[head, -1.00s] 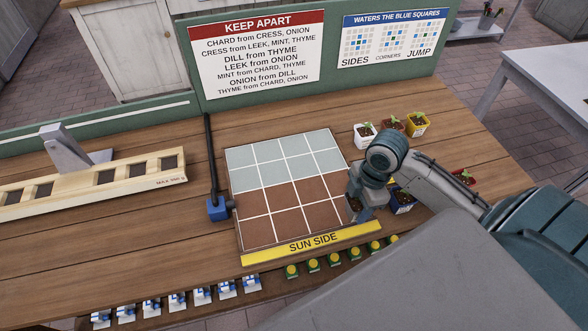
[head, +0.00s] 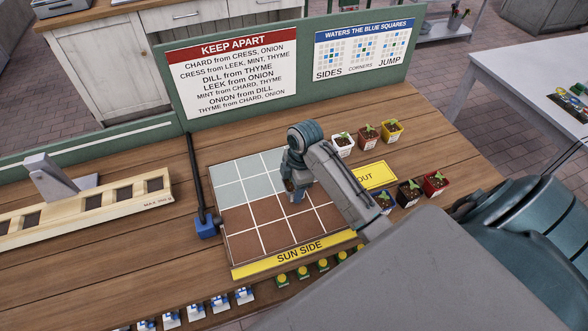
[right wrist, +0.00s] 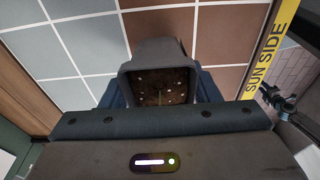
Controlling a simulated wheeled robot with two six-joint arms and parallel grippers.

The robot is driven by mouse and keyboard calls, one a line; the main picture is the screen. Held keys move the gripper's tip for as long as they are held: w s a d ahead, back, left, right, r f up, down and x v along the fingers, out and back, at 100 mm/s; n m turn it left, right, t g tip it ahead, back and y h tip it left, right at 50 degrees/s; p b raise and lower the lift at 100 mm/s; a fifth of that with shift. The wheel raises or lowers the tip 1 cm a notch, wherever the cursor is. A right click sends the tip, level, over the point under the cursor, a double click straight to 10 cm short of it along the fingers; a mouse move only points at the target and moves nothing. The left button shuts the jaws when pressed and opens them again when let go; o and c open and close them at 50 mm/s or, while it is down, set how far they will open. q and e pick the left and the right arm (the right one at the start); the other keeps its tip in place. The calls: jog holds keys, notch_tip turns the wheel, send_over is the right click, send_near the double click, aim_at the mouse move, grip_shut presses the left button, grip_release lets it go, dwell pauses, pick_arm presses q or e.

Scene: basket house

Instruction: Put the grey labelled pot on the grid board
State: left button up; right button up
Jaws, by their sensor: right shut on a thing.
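The grid board (head: 268,238) lies on the wooden bench, with pale squares at the back and brown squares at the front. My right gripper (head: 296,192) is over its right half, near the line between pale and brown squares. It is shut on a grey pot (right wrist: 160,60) with dark soil and a small green sprout, seen from above in the right wrist view. The pot's label is hidden, and in the head view the gripper mostly covers the pot. I cannot tell whether the pot touches the board.
Right of the board stand a white pot (head: 343,146), a brown pot (head: 367,140), a yellow pot (head: 393,132), a blue pot (head: 383,202), a black pot (head: 408,194) and a red pot (head: 435,184).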

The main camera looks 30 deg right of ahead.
notch_tip(320, 180, down, 2)
jog(key=shift+s+p, duration=0.1)
jog(key=shift+p, duration=0.3)
jog(key=shift+f, duration=0.35)
jog(key=o, duration=1.3)
jog(key=shift+f, duration=0.1)
jog(key=shift+o, duration=0.2)
